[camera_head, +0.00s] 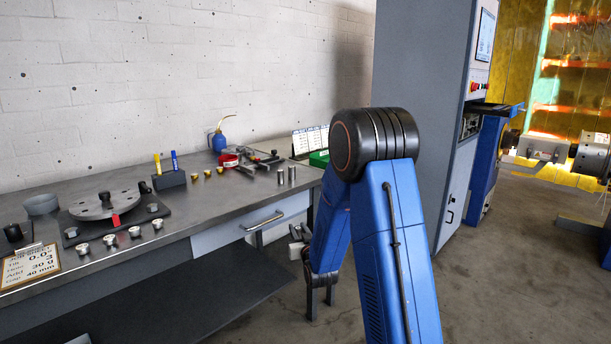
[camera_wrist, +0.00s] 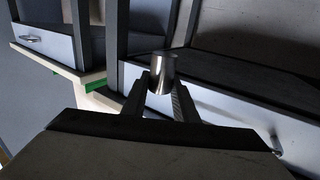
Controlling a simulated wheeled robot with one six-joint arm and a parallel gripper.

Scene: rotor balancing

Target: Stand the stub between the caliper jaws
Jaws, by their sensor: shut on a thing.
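The stub (camera_wrist: 162,72) is a shiny metal cylinder in the wrist view. My gripper (camera_wrist: 162,92) is shut on it, a finger on either side, and its end sticks out past the fingertips.
Two metal cylinders (camera_head: 286,175) stand near the bench's front edge. A rotor disc (camera_head: 105,205) sits at left. A drawer front (camera_wrist: 220,103) lies beyond the stub in the wrist view.

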